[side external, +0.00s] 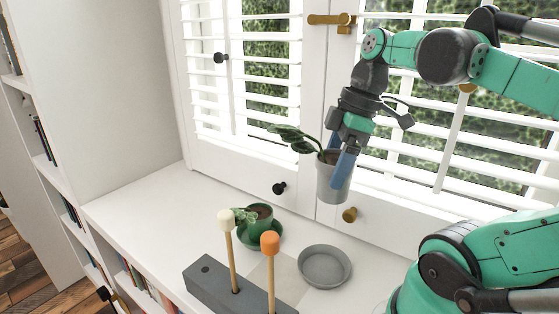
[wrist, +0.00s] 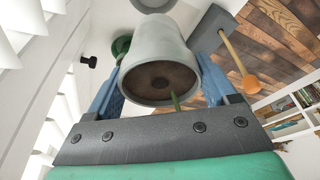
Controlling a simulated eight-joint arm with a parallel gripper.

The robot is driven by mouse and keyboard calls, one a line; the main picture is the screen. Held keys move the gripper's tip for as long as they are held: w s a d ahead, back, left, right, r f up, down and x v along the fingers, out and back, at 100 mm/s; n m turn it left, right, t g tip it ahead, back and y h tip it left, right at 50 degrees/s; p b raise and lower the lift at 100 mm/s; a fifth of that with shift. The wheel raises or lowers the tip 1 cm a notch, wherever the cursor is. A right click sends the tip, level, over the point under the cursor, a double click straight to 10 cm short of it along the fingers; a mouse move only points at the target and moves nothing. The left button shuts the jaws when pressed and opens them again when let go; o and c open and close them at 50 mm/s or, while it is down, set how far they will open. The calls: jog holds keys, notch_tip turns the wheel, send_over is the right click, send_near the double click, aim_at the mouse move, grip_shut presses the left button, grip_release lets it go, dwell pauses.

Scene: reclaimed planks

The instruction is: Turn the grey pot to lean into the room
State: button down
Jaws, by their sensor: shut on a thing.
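The grey pot (side external: 332,184) is held upright, or nearly so, in the air in front of the window shutters. Its plant (side external: 294,137) leans out to the left in the side view. My gripper (side external: 342,160) is shut on the pot, with blue fingers at its sides. In the wrist view the pot (wrist: 158,50) sits between the fingers, showing dark soil and a short piece of green stem (wrist: 175,102); the leaves are hidden there. An empty grey saucer (side external: 324,267) lies on the white sill below the pot, apart from it.
A green pot (side external: 259,216) with a small plant stands on a green saucer (side external: 264,241) to the left. A grey block (side external: 215,279) at the front holds upright sticks with a white knob (side external: 226,219) and an orange knob (side external: 270,243). Shutters with knobs stand close behind.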

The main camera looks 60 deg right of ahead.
aim_at(326, 160)
jog(key=shift+r, duration=2.95)
jog(key=shift+f, duration=0.1)
jog(key=shift+w+d+f, duration=0.15)
jog(key=shift+w+f, duration=0.1)
jog(key=shift+f, duration=0.1)
jog(key=shift+n, duration=0.8)
jog(key=f, duration=1.8)
jog(key=shift+s+f, duration=0.2)
jog(key=shift+f, duration=1.55)
